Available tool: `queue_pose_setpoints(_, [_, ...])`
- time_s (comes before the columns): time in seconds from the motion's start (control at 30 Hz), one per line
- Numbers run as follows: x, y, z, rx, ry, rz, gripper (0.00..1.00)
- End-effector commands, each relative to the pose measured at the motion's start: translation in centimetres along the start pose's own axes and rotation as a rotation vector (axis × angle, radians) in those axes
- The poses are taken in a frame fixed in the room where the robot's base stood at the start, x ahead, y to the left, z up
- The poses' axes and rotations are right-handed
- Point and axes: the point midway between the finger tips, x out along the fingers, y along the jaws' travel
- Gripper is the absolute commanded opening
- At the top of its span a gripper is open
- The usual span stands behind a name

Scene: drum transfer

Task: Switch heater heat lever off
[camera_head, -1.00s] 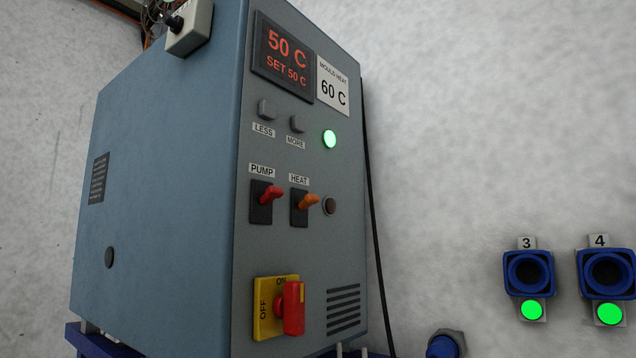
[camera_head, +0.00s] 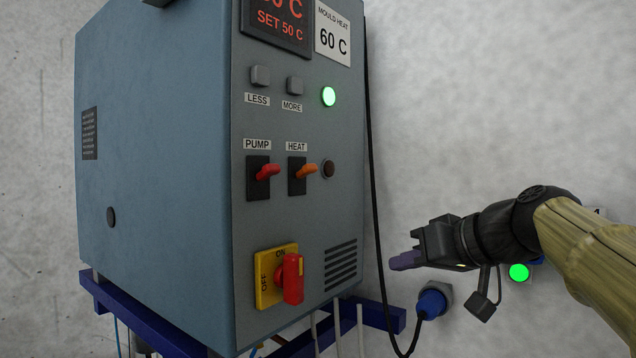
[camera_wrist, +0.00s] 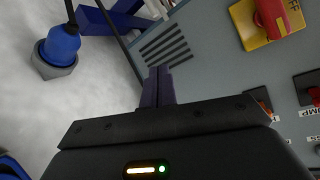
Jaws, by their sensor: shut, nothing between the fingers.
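The heater (camera_head: 155,190) is a blue-grey cabinet with a control panel facing right of centre. Its heat lever (camera_head: 307,170) is an orange toggle under the HEAT label, tilted outward and slightly up. The red pump lever (camera_head: 267,172) is to its left. My gripper (camera_head: 393,262) is shut and empty, to the right of the panel and lower than the heat lever, apart from it. In the wrist view the shut fingers (camera_wrist: 157,87) point toward the panel's vent slots.
A red rotary switch (camera_head: 292,279) on a yellow plate sits below the levers and points to ON. The display reads SET 50 C. A black cable (camera_head: 377,215) hangs beside the cabinet. A blue wall plug (camera_head: 432,303) is below my gripper. A blue stand (camera_head: 150,318) bears the heater.

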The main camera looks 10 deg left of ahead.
Motion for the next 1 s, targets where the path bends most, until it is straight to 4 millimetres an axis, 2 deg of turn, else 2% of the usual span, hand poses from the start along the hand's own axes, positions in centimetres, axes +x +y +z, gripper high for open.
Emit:
queue_pose_setpoints(0.03, [-1.9, -2.6, -3.6, -0.071, 0.053, -0.053, 0.00])
queue_pose_setpoints(0.1, [-4.1, -6.0, -7.0, -0.170, 0.118, -0.129, 0.00])
queue_pose_setpoints(0.2, [-6.9, -10.1, -10.3, -0.292, 0.192, -0.214, 0.00])
queue_pose_setpoints(0.3, [-8.6, -12.4, -11.8, -0.369, 0.234, -0.265, 0.00])
queue_pose_setpoints(0.4, [-9.2, -13.3, -12.1, -0.395, 0.250, -0.283, 0.00])
queue_pose_setpoints(0.73, [-9.0, -13.3, -12.1, -0.393, 0.249, -0.282, 0.00])
queue_pose_setpoints(0.87, [-8.2, -13.6, -12.3, -0.391, 0.248, -0.285, 0.00])
queue_pose_setpoints(1.0, [-6.5, -14.3, -12.8, -0.390, 0.245, -0.285, 0.00])
